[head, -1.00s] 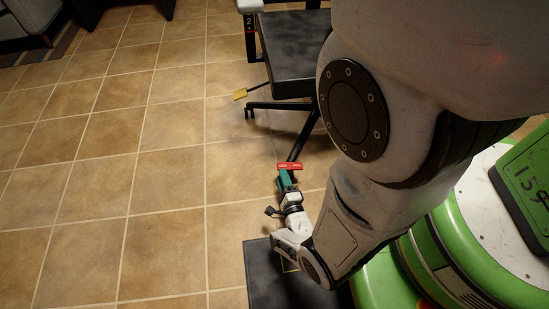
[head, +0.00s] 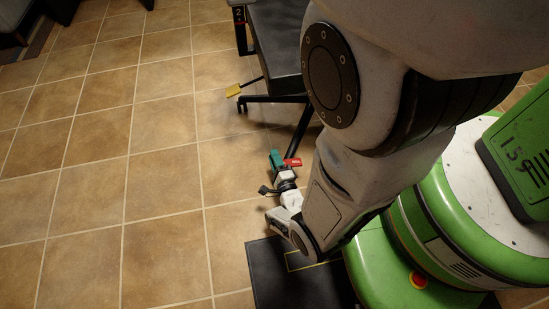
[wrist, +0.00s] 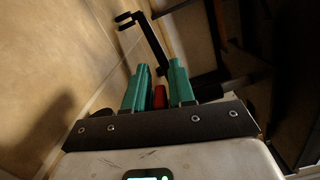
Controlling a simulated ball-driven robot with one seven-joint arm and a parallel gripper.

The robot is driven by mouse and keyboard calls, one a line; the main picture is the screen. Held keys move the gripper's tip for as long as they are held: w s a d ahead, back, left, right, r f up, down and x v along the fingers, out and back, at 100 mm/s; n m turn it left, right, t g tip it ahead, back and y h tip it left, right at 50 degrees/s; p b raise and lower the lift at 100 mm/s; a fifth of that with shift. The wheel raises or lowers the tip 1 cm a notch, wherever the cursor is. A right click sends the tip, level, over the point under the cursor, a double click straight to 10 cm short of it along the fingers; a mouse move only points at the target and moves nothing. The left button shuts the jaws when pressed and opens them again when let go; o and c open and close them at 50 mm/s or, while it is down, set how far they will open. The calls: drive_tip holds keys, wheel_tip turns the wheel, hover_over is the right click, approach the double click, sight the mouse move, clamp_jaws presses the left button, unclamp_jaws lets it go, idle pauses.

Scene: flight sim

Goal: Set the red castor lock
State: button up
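The red castor lock (head: 293,162) is a small red pedal with pale lettering, low at the near end of a dark leg of the black seat. My gripper (head: 277,158) has teal fingers and is just left of the pedal in the head view, covering its left part. In the wrist view the two fingers (wrist: 158,88) stand apart with a gap between them. The red lock (wrist: 160,97) shows in that gap, low between the fingers. I cannot tell whether either finger touches it.
A dark mat with a yellow outline (head: 262,290) lies near my green base. The tiled floor (head: 110,190) to the left is clear.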

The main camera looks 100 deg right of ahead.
clamp_jaws()
drive_tip(key=shift+f, duration=0.1)
drive_tip(key=shift+a+f+n+y, duration=0.1)
drive_tip(key=shift+f+n, duration=0.25)
drive_tip(key=shift+n, duration=0.5)
drive_tip(key=shift+d+f+n+y, duration=0.1)
drive_tip(key=shift+f+n, duration=0.2)
drive_tip(key=shift+n, duration=0.5)
drive_tip(key=shift+a+f+n+y, duration=0.1)
drive_tip(key=shift+f+n, duration=0.25)
drive_tip(key=shift+n, duration=0.5)
drive_tip(key=shift+o, duration=1.3)
unclamp_jaws()
